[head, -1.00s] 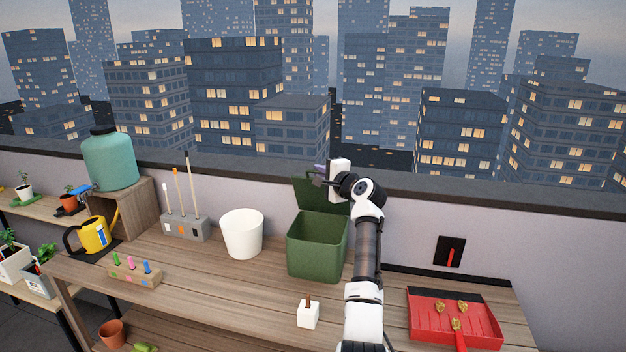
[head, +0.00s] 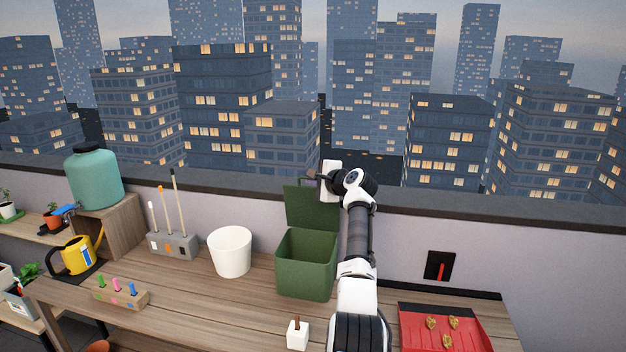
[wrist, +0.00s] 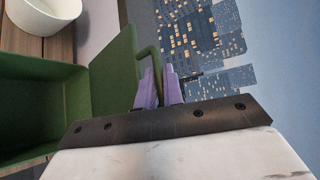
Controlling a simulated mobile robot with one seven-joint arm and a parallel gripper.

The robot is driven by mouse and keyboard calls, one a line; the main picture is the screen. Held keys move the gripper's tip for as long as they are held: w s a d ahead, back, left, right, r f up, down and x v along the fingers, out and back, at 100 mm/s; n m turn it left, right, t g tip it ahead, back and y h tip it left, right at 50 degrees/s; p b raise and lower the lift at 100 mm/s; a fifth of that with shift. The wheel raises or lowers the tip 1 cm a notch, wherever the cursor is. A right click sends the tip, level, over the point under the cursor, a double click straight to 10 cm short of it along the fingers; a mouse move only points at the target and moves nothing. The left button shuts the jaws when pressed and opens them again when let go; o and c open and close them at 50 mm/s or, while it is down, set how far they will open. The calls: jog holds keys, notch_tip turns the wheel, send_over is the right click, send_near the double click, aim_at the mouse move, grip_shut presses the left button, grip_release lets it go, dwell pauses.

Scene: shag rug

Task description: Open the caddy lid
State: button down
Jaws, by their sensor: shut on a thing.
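The green caddy (head: 305,277) stands on the wooden bench, left of my arm. Its lid (head: 308,207) is raised nearly upright at the caddy's back edge, and the caddy's mouth is open. My gripper (head: 313,179) is at the lid's upper edge, partly hidden behind my wrist. In the wrist view my gripper (wrist: 160,88) has its purple fingers shut on the curved green lid handle (wrist: 149,55). The lid (wrist: 113,75) and the open caddy (wrist: 40,105) also show there.
A white pot (head: 230,253) stands left of the caddy. A small white block (head: 297,336) stands in front of it. A red tray (head: 445,330) lies to the right. The wall (head: 410,245) runs close behind the caddy.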

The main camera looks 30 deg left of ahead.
jog(key=c, duration=1.5)
grip_release()
jog(key=shift+c, duration=0.2)
jog(key=shift+d, duration=0.15)
jog(key=b+v, duration=0.5)
jog(key=v, duration=0.8)
jog(key=shift+s+d+r, duration=0.2)
jog(key=shift+s+r, duration=0.05)
jog(key=shift+s, duration=0.05)
